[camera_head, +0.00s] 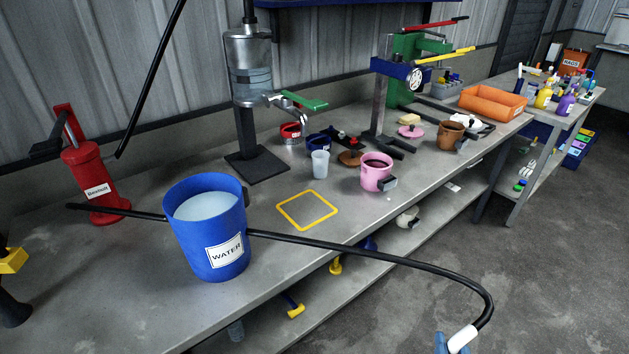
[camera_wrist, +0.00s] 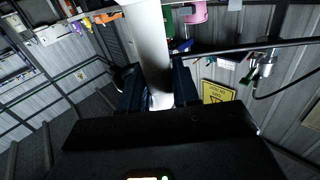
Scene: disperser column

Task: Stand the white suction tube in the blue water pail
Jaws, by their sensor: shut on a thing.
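The blue water pail (camera_head: 222,255), labelled WATER, stands upright on the bench at the left front, filled with pale water. The white suction tube (camera_head: 462,338) is at the end of a black hose (camera_head: 400,259), at the bottom right of the head view, in front of the bench edge and far from the pail. My gripper (camera_head: 455,347) is shut on the tube; only its blue fingertips show there. In the wrist view the tube (camera_wrist: 150,40) passes between the dark fingers of my gripper (camera_wrist: 159,92). The tube's far end is out of that view.
The hose runs across the bench behind the pail towards a red hand pump (camera_head: 92,180). A yellow square outline (camera_head: 307,209) beside the pail is empty. A white cup (camera_head: 320,164), a pink mug (camera_head: 376,173) and a column stand (camera_head: 256,165) are farther back.

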